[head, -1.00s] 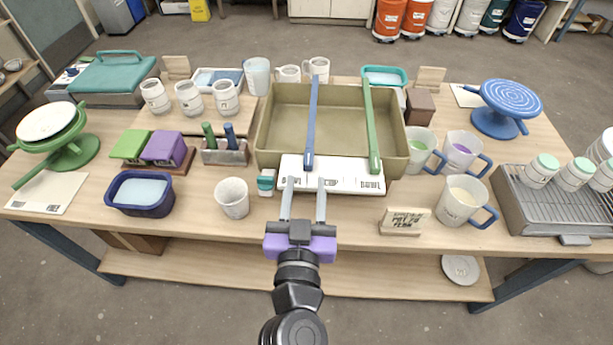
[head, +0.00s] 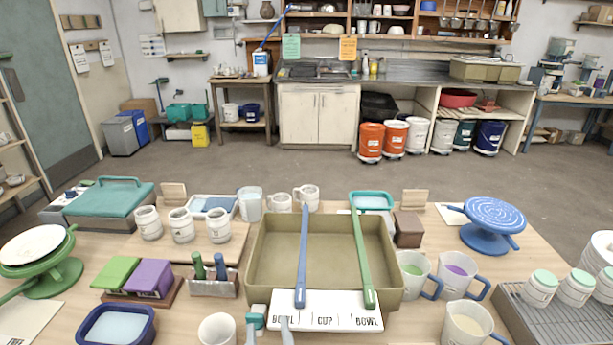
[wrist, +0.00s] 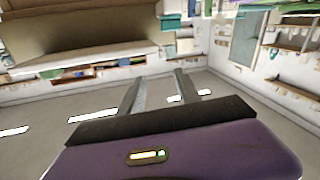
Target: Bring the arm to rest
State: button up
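My gripper (wrist: 158,95) shows in the wrist view with its two grey fingers apart and nothing between them. The label strip (head: 325,322) reads "BOWL", "CUP", "BOWL" and lies at the front of the olive basin (head: 262,245). A blue-handled tool (head: 303,255) and a green-handled tool (head: 362,255) lie across the basin.
The table holds a white cup (head: 217,330), mugs with blue handles (head: 467,325), a blue banding wheel (head: 490,235), a green one (head: 50,270) and a wire rack (head: 540,315). Orange and other buckets (head: 371,140) stand on the floor beyond. Open floor lies between table and counter.

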jog(key=s+d+f+m+g+h, duration=0.1)
jog(key=s+d+f+m+h, duration=0.1)
jog(key=s+d, duration=1.1)
jog(key=s+d+f+m+g+h, duration=0.1)
jog(key=s+d+f+m+g, duration=0.1)
jog(key=s+d, duration=1.1)
jog(key=s+f, duration=0.1)
jog(key=s, duration=0.3)
jog(key=shift+s+h, duration=0.4)
